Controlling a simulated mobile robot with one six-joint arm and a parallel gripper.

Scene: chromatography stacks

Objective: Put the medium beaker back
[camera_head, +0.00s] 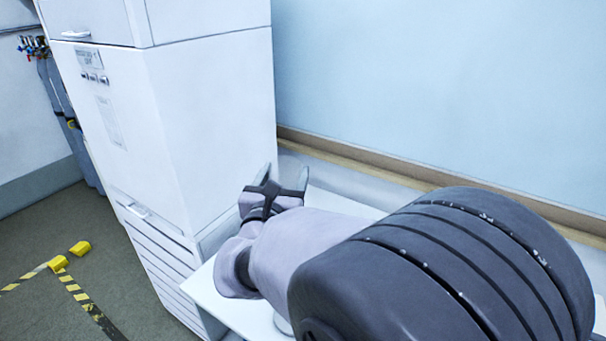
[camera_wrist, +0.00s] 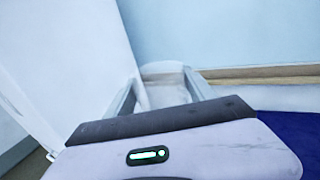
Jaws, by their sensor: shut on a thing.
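My gripper (camera_head: 284,178) is stretched out beside the tall white cabinet, above a white surface. In the wrist view its two fingers (camera_wrist: 161,86) are closed on a pale, see-through beaker (camera_wrist: 163,70), which I take to be the medium beaker. The beaker's rim shows between the fingertips, and its lower part is hidden behind the gripper body. In the head view the beaker cannot be made out clearly between the fingers. I cannot tell whether it touches anything below.
The white cabinet (camera_head: 212,115) stands close on the left of my gripper. A white tabletop (camera_head: 245,306) lies below my arm. A pale blue wall (camera_head: 440,85) is behind. Yellow floor markers (camera_head: 80,248) and grey gas cylinders (camera_head: 66,120) are at the left.

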